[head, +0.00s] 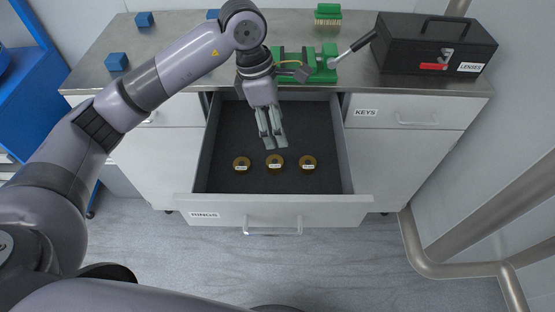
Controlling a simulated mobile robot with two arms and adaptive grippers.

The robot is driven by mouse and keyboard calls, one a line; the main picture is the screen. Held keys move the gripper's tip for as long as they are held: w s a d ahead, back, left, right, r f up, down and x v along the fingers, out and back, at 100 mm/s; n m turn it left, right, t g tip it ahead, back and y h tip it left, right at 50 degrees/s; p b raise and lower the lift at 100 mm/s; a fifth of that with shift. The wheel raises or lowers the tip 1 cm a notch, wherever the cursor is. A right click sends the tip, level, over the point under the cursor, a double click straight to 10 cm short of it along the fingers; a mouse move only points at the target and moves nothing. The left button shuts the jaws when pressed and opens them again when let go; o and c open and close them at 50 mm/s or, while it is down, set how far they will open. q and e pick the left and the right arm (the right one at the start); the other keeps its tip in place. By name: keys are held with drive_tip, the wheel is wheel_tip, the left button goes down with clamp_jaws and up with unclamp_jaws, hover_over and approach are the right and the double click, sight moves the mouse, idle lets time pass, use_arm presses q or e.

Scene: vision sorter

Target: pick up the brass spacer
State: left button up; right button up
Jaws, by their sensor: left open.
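Three small round brass-coloured spacers lie in a row on the dark floor of an open drawer (228,119): a left one (241,163), a middle one (274,162) and a right one (308,162). Each has a small white label, too small to read. The drawer front carries a label reading RINGS. My left gripper (273,144) points down into the drawer, just behind the middle spacer in the picture. Its fingers are open and hold nothing. I cannot tell its exact height above the drawer floor. My right gripper does not show.
A green vise (318,68) with a handle stands on the steel counter behind the drawer. A black toolbox (436,50) labelled LENSES stands at right, a green brush (327,14) at the back. Blue cubes (117,62) lie at left. The KEYS drawer (404,112) is closed.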

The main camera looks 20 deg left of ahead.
use_arm(q)
drive_tip(key=a+y, duration=0.1)
drive_tip(key=a, duration=0.1)
drive_tip(key=p, duration=0.2)
hover_over(274, 161)
drive_tip(key=s, duration=0.1)
wheel_tip(274, 161, down, 11)
drive_tip(key=shift+a+f, duration=0.15)
drive_tip(key=shift+f, duration=0.6)
drive_tip(key=f, duration=0.3)
drive_tip(key=f+p, duration=0.1)
drive_tip(key=shift+w+d+f, duration=0.15)
drive_tip(key=shift+w+d, duration=0.05)
drive_tip(key=shift+w, duration=0.2)
clamp_jaws()
